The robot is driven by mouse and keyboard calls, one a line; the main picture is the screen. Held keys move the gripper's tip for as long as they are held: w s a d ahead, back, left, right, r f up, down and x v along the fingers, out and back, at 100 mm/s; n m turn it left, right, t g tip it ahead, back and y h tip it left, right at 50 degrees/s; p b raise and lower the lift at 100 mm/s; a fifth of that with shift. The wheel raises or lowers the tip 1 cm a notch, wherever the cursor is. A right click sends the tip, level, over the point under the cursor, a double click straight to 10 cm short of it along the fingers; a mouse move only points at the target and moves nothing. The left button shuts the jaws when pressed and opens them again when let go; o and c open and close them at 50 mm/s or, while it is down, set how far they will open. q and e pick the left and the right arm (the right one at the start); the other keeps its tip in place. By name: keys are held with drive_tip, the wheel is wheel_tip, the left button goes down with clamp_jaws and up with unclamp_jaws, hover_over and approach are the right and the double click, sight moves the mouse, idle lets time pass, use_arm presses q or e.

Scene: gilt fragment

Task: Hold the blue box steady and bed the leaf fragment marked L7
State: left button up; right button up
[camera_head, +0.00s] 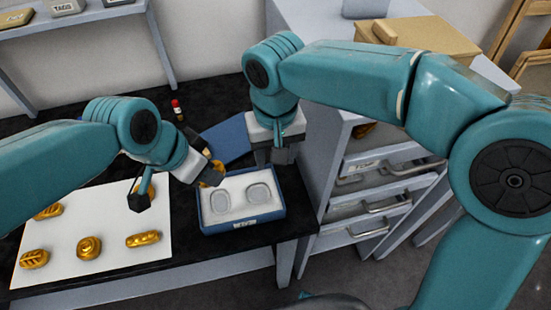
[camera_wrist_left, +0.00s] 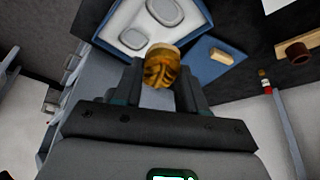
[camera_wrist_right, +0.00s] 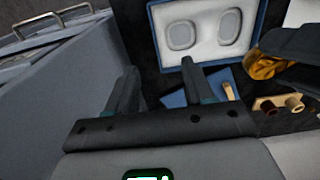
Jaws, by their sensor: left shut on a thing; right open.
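The blue box (camera_head: 283,213) stands open at the table's front edge. Its white insert (camera_head: 228,185) has two rounded grey recesses, both empty. My left gripper (camera_head: 206,166) is shut on a gold fragment (camera_head: 215,178), held above the box's far left corner. The left wrist view shows this gold fragment (camera_wrist_left: 160,68) with carved, vein-like lines between the fingers; no L7 mark is legible. My right gripper (camera_head: 277,153) is open and empty by the box's far right corner. The right wrist view shows the box (camera_wrist_right: 155,40) beyond its spread fingers.
A flat blue panel (camera_head: 228,138) lies behind the box. A white sheet (camera_head: 115,262) at left bears several gold pieces, including one at its front (camera_head: 88,247). A red-capped bottle (camera_head: 177,108) stands behind. A grey drawer cabinet (camera_head: 345,185) is close at right.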

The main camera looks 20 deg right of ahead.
sight(275, 191)
wheel_tip(275, 191, down, 12)
drive_tip(key=shift+r, duration=0.1)
idle(0.4)
clamp_jaws()
